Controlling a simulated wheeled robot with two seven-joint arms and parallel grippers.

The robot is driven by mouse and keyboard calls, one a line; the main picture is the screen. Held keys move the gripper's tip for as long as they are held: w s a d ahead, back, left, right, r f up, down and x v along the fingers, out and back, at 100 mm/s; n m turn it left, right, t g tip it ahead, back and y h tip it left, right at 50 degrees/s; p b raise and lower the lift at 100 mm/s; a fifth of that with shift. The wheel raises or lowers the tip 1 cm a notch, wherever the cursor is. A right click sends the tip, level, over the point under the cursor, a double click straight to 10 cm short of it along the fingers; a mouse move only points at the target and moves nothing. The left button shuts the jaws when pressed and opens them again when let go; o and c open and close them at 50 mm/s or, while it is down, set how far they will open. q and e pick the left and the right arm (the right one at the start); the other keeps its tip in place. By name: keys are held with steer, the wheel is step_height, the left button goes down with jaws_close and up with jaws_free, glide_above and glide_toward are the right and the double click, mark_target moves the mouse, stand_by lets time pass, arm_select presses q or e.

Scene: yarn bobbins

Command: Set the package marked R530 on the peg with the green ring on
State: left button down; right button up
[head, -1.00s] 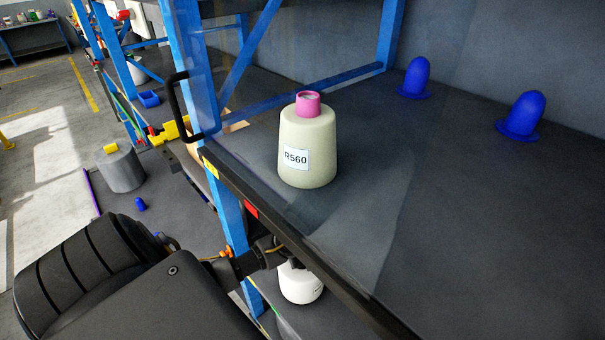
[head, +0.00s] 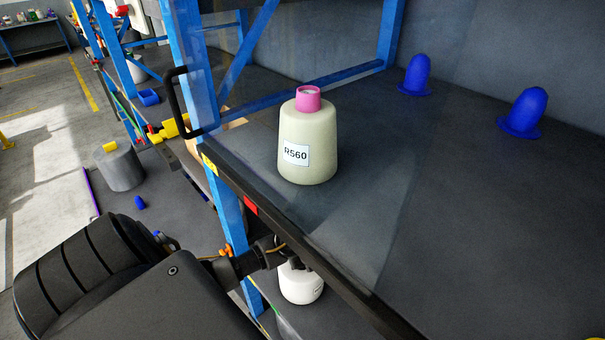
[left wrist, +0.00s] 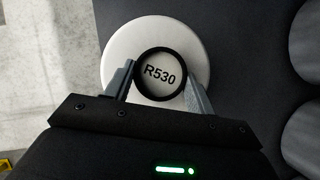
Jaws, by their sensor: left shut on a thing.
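The white package marked R530 (left wrist: 190,45) is seen from above in the left wrist view, its label inside a dark ring. My left gripper (left wrist: 160,88) is shut on it, one finger on each side of the ring. In the head view the white package (head: 301,285) hangs at my left gripper (head: 290,262), low beside the shelf's front edge and partly hidden by it. I see no peg with a green ring. My right gripper is out of view.
A cream bobbin marked R560 (head: 308,140) with a pink top stands on the dark shelf (head: 440,240). Two blue pegs (head: 418,76) (head: 523,113) stand empty at the back. A blue post (head: 228,190) rises near my left arm. Grey round shapes (left wrist: 305,45) lie right in the wrist view.

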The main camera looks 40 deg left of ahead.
arm_select(q)
steer(key=shift+f, duration=0.15)
steer(key=c, duration=0.9)
jaws_free()
steer(key=o, duration=0.5)
steer(key=shift+c, duration=0.2)
steer(key=shift+s+d, duration=0.1)
steer(key=p+v, duration=0.2)
steer(key=v, duration=0.8)
steer(key=shift+r, duration=0.4)
